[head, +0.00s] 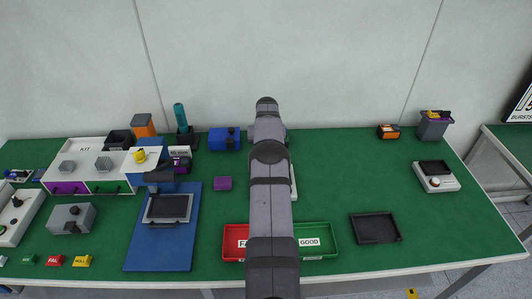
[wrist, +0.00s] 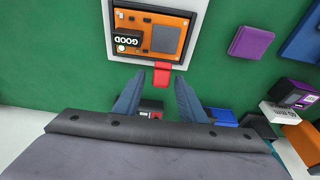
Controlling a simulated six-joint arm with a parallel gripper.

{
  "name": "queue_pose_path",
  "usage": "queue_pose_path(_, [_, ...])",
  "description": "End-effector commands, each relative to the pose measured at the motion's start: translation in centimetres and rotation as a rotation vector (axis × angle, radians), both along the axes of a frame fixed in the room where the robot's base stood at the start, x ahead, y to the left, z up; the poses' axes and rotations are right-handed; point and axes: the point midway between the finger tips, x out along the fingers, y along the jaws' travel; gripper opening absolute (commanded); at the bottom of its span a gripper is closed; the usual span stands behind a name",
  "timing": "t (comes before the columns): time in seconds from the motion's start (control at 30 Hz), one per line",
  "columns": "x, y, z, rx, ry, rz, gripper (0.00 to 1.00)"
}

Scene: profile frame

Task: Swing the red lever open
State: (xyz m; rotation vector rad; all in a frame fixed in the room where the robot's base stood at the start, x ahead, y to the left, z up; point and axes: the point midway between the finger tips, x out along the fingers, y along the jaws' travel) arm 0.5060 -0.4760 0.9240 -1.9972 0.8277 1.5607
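In the wrist view, a small red lever (wrist: 162,75) sticks out from the edge of a white fixture frame (wrist: 203,22). In the head view my arm hides the lever and gripper; only a white edge of the fixture (head: 293,182) shows.
A purple block (head: 223,183) and blue box (head: 224,139) are left of my arm. A red tray (head: 235,242) and green GOOD tray (head: 318,240) lie in front. A black tray (head: 376,228) is further right. The green table between is mostly clear on the right.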

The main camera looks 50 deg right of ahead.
Motion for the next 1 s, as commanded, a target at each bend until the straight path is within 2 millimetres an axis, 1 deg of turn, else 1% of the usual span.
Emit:
queue_pose_path(0.13, [-0.1,0.1,0.4,0.000,0.000,0.000,0.38])
queue_pose_path(0.27, [-0.2,0.2,1.4,-0.001,-0.001,0.000,0.38])
queue_pose_path(0.7, [-1.1,1.0,6.2,-0.003,-0.003,0.000,0.38])
queue_pose_path(0.83, [-1.2,1.2,6.9,-0.001,-0.001,0.000,0.38])
queue_pose_path(1.0, [-1.3,1.2,7.2,-0.001,-0.001,0.000,0.38])
